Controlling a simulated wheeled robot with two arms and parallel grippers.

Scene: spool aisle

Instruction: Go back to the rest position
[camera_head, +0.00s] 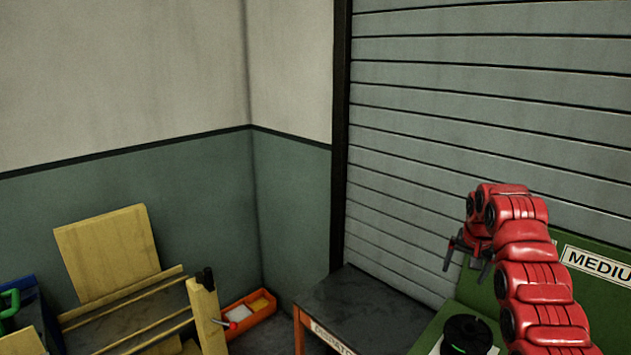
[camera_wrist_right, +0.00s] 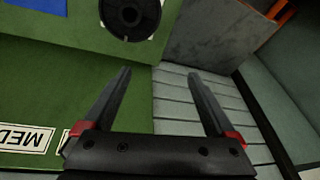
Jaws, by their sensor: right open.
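My right arm is red and rises from the bottom right of the head view. Its right gripper (camera_head: 468,262) hangs in front of the grey slatted shutter, above the green station. In the right wrist view the right gripper (camera_wrist_right: 160,98) has its two dark fingers spread wide with nothing between them. A black spool (camera_head: 467,335) stands on the green station below the arm, and it also shows at the top of the right wrist view (camera_wrist_right: 130,14). The spool is apart from the fingers. My left gripper is not in view.
A green panel (camera_head: 600,300) with a "MEDIU" label stands at the right, close to my arm. A dark-topped table (camera_head: 355,305) is left of it. An orange bin (camera_head: 250,312) and a wooden rack (camera_head: 110,255) stand further left. The shutter (camera_head: 450,130) is behind.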

